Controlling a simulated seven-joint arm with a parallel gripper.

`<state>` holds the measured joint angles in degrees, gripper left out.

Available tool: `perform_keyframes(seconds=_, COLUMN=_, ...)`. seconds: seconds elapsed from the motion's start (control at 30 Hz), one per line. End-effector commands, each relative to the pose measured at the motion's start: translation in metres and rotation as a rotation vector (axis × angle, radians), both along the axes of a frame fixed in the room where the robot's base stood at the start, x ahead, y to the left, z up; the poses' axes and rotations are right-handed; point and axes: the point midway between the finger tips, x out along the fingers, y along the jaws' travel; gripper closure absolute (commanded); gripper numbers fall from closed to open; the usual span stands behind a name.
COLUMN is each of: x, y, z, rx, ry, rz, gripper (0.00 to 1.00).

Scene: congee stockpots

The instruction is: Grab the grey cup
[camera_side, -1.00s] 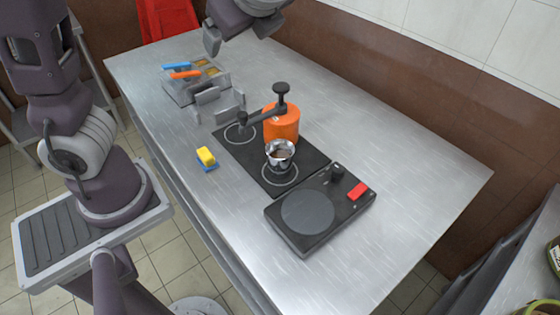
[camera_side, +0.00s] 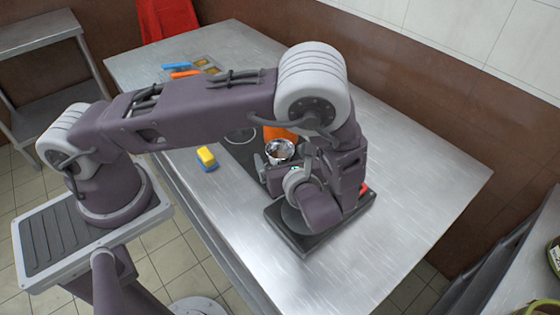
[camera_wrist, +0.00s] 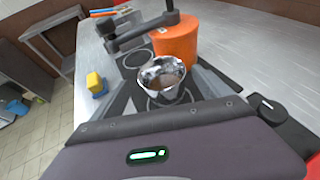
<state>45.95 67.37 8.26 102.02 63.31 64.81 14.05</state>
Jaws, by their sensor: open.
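The grey cup (camera_side: 280,150) is a shiny metal cup with an open top and something brownish inside. It stands upright over the front ring of the black cooktop, beside the orange pot (camera_side: 281,132). It also shows mid-picture in the wrist view (camera_wrist: 162,79). My gripper (camera_side: 281,166) is open and low over the near end of the cooktop, facing the cup. In the wrist view its fingers lie to the left and right of the cup, apart from each other. I cannot tell how far the cup is between them. My arm hides the cup's lower part in the side view.
The orange pot (camera_wrist: 176,44) with a dark handle stands close behind the cup. A yellow sponge (camera_side: 206,156) lies to the left. A dark appliance (camera_side: 290,240) with a red part (camera_side: 364,188) is under my wrist. The right side of the steel counter (camera_side: 420,175) is clear.

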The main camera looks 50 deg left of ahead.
Motion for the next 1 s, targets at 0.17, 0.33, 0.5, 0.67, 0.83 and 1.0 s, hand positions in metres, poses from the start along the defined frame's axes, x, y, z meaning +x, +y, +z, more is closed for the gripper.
perform_keyframes(seconds=0.17, x=0.014, y=0.026, z=-0.011, rx=0.002, ry=0.003, rz=0.003, gripper=0.12)
perform_keyframes(seconds=0.33, x=0.024, y=0.047, z=-0.019, rx=0.001, ry=0.001, rz=0.001, gripper=0.12)
perform_keyframes(seconds=0.5, x=0.025, y=0.048, z=-0.02, rx=0.0, ry=0.0, rz=-0.001, gripper=0.12)
perform_keyframes(seconds=0.67, x=0.025, y=0.048, z=-0.02, rx=0.0, ry=0.0, rz=-0.001, gripper=0.31)
perform_keyframes(seconds=0.83, x=0.025, y=0.048, z=-0.02, rx=0.0, ry=0.0, rz=-0.001, gripper=0.65)
perform_keyframes(seconds=1.0, x=0.025, y=0.048, z=-0.019, rx=0.0, ry=0.0, rz=-0.001, gripper=0.86)
